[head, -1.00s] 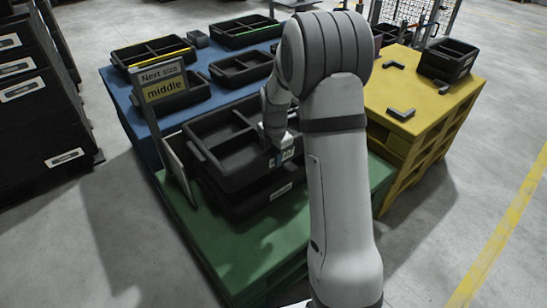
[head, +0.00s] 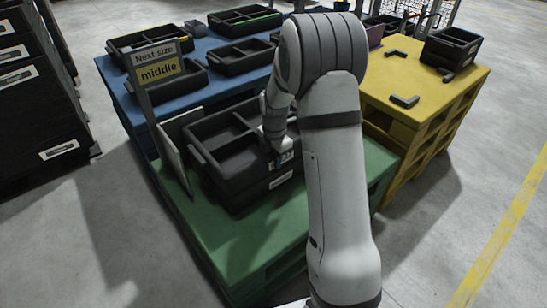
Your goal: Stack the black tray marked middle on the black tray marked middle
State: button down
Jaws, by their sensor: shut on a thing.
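A black divided tray (head: 203,156) is in my gripper (head: 279,158), which is shut on its right wall. The arm hides part of this tray, and the gripper covers most of its label. Directly below it is another black tray (head: 246,203) on the green platform (head: 235,250), with a white label on its front. The held tray looks level and lined up with the lower one. No clear gap shows between them, but I cannot tell whether it is fully seated.
A sign (head: 158,62) reading "Next size middle" and an upright panel stand at the green platform's left. Several black trays lie on the blue platform (head: 215,95) behind. The yellow platform (head: 435,92) at right holds a black tray (head: 450,47) and dark corner brackets.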

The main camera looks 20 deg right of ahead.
jog(key=shift+f, duration=0.35)
jog(key=c, duration=1.2)
grip_release()
notch_tip(320, 180, up, 8)
jog(key=shift+f+p, duration=0.1)
jog(key=shift+p, duration=1.05)
